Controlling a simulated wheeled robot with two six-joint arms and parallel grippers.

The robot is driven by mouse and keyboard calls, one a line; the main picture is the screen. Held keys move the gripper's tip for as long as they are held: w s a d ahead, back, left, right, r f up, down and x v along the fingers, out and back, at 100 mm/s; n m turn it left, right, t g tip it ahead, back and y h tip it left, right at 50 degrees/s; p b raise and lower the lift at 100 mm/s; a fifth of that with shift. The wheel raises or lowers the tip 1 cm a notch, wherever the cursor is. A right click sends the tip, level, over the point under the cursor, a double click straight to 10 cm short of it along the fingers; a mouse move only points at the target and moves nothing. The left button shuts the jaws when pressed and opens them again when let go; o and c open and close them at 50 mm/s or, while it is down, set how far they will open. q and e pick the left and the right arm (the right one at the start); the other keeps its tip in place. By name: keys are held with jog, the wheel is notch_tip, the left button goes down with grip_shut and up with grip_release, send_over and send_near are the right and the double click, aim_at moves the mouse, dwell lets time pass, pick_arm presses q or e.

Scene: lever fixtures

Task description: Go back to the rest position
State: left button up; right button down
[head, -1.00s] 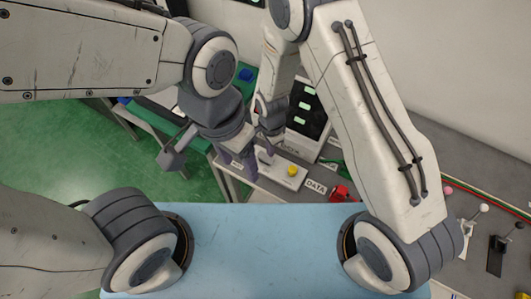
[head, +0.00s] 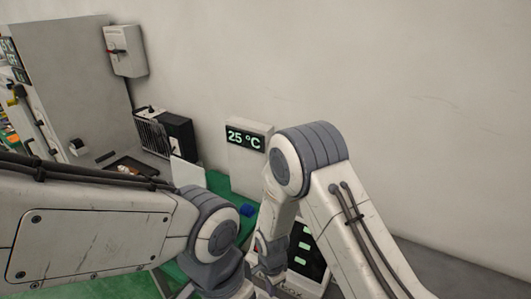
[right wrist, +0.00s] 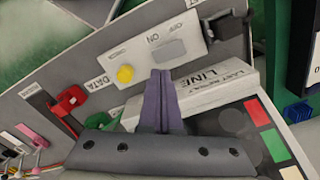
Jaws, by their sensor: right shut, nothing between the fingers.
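My right gripper shows in the right wrist view (right wrist: 161,74) with its two dark fingers together and nothing between them. It is over a grey panel, just below a white switch plate (right wrist: 150,62) with a yellow button. In the head view my right arm comes down at centre right, and its gripper (head: 268,284) is small and partly cut off at the bottom edge. My left arm comes in from the left, and its wrist is at the bottom edge. The left fingertips are out of the picture.
A white "LINE" box (right wrist: 205,87) lies right beside the right fingers. A red lever (right wrist: 69,101) is on the panel to the left. In the head view a 25 °C display (head: 248,137) stands by the wall, with a grey cabinet (head: 85,70) and wall switch box (head: 125,50) at left.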

jog(key=s+r+n+b, duration=0.3)
jog(key=s+r+n, duration=0.25)
jog(key=r, duration=0.25)
jog(key=s+r+n+b, duration=0.3)
jog(key=s+r+n, duration=0.2)
jog(key=r+n, duration=0.25)
pick_arm(q)
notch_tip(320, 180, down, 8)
jog(key=b, duration=0.1)
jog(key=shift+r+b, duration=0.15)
jog(key=shift+b, duration=0.15)
pick_arm(e)
jog(key=s+d+r+n+y, duration=0.1)
jog(key=s+d+r+n, duration=0.2)
jog(key=s+n, duration=0.3)
jog(key=shift+s+d+r, duration=0.15)
jog(key=shift+s+r, duration=0.35)
jog(key=shift+s, duration=0.75)
